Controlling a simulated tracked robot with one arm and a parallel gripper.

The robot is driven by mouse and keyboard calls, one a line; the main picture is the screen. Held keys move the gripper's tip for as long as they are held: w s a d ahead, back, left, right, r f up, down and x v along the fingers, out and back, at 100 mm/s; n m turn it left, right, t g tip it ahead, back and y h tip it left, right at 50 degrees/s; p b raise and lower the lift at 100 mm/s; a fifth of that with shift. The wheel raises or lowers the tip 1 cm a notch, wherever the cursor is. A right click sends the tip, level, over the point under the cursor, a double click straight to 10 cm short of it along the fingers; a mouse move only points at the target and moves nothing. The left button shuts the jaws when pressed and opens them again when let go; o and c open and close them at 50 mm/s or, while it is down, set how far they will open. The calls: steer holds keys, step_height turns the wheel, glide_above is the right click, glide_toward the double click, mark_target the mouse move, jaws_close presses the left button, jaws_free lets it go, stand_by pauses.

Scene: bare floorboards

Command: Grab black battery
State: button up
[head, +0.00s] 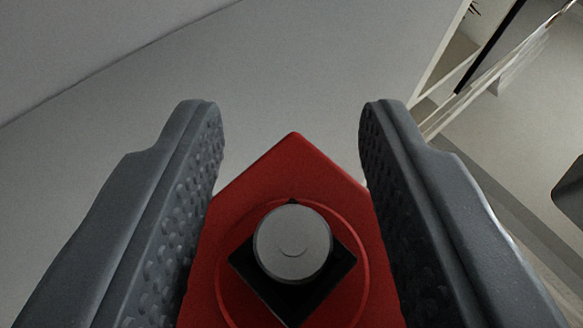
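My gripper (290,106) is open. Its two dark grey, dimpled fingers stand wide apart, with nothing visibly pinched between their tips. Lower down between the fingers is a red pointed piece, which looks like part of my gripper. A grey round cap sits on it over a black diamond-shaped patch. I cannot make out a black battery for certain anywhere in this view. The red piece and the fingers hide much of the lower middle.
A plain grey surface (290,60) lies beyond the fingertips, clear of objects. A white frame or shelf (445,72) with a black strip (490,45) stands at the upper right. A dark, rounded thing (571,195) is cut off at the right edge.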

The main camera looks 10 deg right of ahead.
jaws_close()
stand_by(0.3)
steer(key=shift+r, duration=0.5)
step_height(320, 180, up, 3)
steer(key=shift+w+r+p, duration=0.1)
steer(key=shift+p, duration=0.5)
steer(key=s+d+b, duration=0.2)
steer(key=s, duration=0.5)
steer(key=s+d+b, duration=0.2)
steer(key=s+d, duration=0.1)
steer(key=s, duration=0.5)
steer(key=shift+s+r, duration=0.15)
steer(key=shift+r, duration=0.25)
